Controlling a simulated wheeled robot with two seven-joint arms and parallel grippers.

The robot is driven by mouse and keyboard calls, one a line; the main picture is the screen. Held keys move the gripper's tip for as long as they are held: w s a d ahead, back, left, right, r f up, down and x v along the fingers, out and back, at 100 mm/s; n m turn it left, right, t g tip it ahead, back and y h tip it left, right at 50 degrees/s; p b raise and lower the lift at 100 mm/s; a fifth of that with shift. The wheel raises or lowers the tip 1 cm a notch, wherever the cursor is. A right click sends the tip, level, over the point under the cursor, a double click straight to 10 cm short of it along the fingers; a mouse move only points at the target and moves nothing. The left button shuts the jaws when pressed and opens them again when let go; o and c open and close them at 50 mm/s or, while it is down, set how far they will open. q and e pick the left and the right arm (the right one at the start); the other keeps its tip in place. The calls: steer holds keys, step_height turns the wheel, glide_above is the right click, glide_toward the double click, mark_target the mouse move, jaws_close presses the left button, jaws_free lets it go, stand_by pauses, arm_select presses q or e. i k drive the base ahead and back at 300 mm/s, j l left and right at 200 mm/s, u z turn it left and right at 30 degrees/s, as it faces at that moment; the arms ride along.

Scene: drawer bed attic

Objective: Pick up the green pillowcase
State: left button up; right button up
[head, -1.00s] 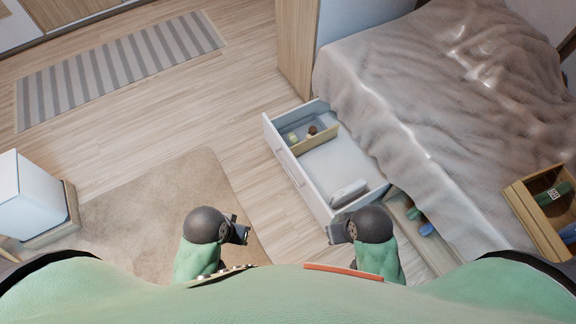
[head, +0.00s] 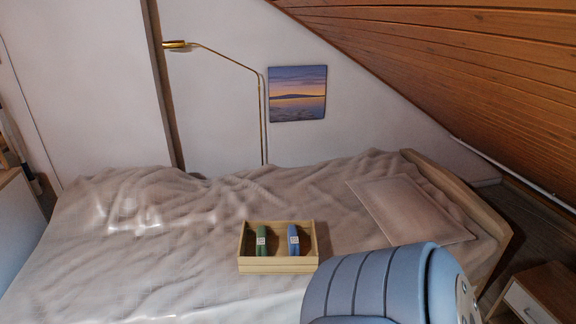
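A rolled green cloth (head: 262,241) with a white label, which looks like the green pillowcase, lies in the left part of an open wooden crate (head: 278,267). A rolled blue cloth (head: 293,241) with a white label lies apart from it, in the right part of the crate. The crate sits on the bed, near the middle of the head view. Neither of my grippers shows in the current view, so their states and places cannot be seen.
A rumpled beige cover (head: 130,255) spreads over the bed, with a flat pillow (head: 410,208) at the right. A blue-grey ribbed shape (head: 375,285) blocks the lower right foreground. A brass lamp (head: 262,110) stands behind the bed, and the wooden ceiling (head: 450,65) slopes at right.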

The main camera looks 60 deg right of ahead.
mark_target(261, 245)
steer(key=z, duration=1.8)
